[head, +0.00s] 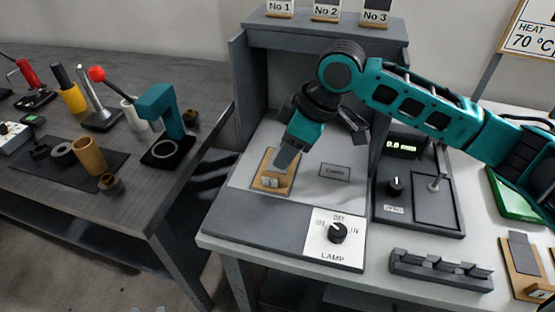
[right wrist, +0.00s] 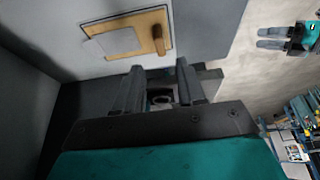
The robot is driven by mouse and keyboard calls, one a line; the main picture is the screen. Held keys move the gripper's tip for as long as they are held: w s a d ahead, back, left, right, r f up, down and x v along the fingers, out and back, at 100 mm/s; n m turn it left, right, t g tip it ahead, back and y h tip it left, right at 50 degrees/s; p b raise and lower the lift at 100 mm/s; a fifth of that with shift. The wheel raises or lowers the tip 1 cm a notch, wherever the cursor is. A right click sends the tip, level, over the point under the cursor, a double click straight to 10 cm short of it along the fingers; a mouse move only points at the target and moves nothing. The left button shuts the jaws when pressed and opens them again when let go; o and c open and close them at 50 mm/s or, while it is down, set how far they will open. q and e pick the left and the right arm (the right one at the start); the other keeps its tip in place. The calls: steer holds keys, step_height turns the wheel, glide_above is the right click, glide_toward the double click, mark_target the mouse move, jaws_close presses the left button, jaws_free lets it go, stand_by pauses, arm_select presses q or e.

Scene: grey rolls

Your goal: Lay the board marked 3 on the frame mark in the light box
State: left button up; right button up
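A wooden board (head: 284,184) with a grey plate and a small light block lies on the light box (head: 250,210) floor, left of middle. It also shows in the right wrist view (right wrist: 88,52), with a peg at one end. My right gripper (head: 287,160) reaches down over this board. In the wrist view its fingers (right wrist: 159,72) are apart with nothing held; the board lies beyond them. A second wooden board (head: 520,285) with a grey plate lies at far right. I cannot read a number on either board. A grey lettered rectangle (head: 335,172) lies right of the first board; I cannot tell whether it is the frame mark. My left gripper (right wrist: 262,38) shows open in the wrist view.
Cards No 1, No 2 and No 3 (head: 375,15) stand on top of the box. A lamp knob (head: 338,232) is at its front. A gauge unit (head: 420,205) and slotted rack (head: 440,270) stand right. The left bench (head: 130,205) holds several tools.

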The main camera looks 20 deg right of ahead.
steer(key=v, duration=0.4)
steer(key=shift+s+d+r, duration=0.1)
steer(key=shift+r, duration=0.25)
